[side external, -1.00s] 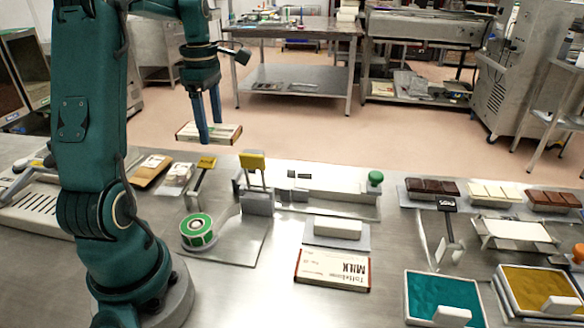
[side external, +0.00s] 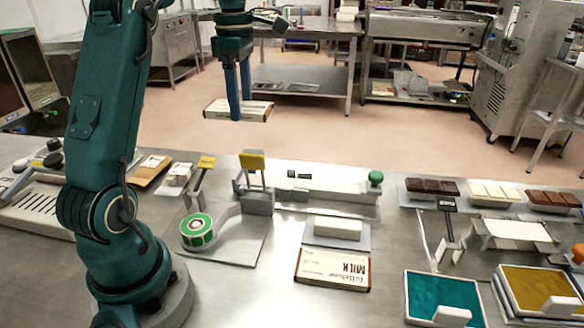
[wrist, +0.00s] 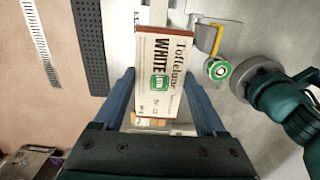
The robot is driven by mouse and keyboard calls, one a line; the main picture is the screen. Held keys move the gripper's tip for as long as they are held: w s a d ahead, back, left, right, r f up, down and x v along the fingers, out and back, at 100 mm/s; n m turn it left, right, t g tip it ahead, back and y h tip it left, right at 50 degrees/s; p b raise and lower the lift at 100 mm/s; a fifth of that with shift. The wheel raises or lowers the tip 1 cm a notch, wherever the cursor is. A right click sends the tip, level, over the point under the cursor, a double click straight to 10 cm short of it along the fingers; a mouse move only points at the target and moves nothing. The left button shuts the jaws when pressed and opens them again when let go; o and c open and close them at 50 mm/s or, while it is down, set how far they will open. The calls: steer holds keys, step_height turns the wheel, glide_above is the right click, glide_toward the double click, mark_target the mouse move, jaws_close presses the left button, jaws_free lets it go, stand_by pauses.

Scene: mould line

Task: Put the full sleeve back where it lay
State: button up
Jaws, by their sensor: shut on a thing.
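A white sleeve (side external: 258,111) is held in the air above the far side of the steel bench. In the wrist view the sleeve (wrist: 148,100) shows the print "Toffelune WHITE" and a green label on its face. My gripper (side external: 236,112) is shut on it, with one blue finger on each side; in the wrist view my gripper (wrist: 165,88) shows the same hold. A second sleeve, marked MILK (side external: 333,268), lies flat at the bench's front middle. Whether the held sleeve is full inside cannot be seen.
A green label roll (side external: 196,231) stands on a plate at left centre. A long fixture with a green knob (side external: 376,177) runs behind. Chocolate bars (side external: 432,188) lie at the right, with teal (side external: 445,290) and yellow (side external: 540,284) trays in front.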

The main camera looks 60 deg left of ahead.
steer(key=w+d, duration=0.6)
steer(key=d, duration=0.4)
glide_toward(341, 224)
steer(key=shift+f, duration=2.95)
steer(key=shift+f, duration=0.25)
steer(key=o, duration=1.4)
